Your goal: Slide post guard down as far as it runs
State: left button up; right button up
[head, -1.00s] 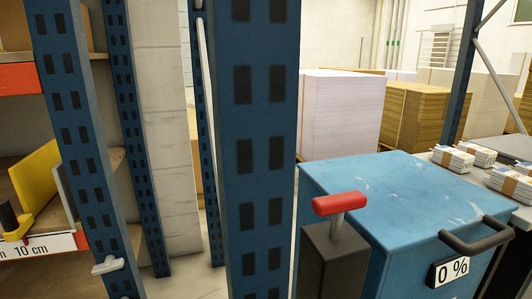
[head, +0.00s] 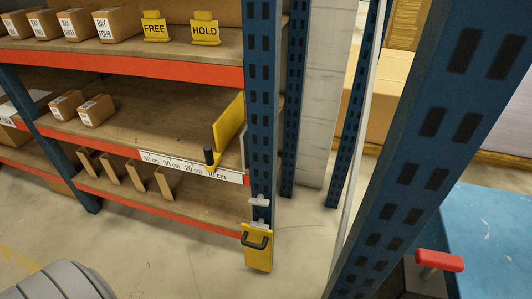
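The post guard (head: 257,252) is a yellow plate with a black handle (head: 257,241) across its upper part. It sits low on the front blue rack post (head: 259,120) at the right end of the shelves. Its lower edge appears near the floor; I cannot tell whether it touches. A pale grey clip (head: 259,202) sticks out from the post a little above the guard. Neither of my grippers is in view.
Orange-edged shelves (head: 150,205) hold cartons, FREE and HOLD signs (head: 205,28) and a yellow upright plate (head: 229,122) above a centimetre scale. A large blue post (head: 440,120) and a red-topped handle (head: 439,260) stand close at right.

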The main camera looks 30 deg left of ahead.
aim_at(256, 256)
jog(key=u, duration=2.9)
jog(key=i, duration=0.8)
jog(key=z, duration=2.95)
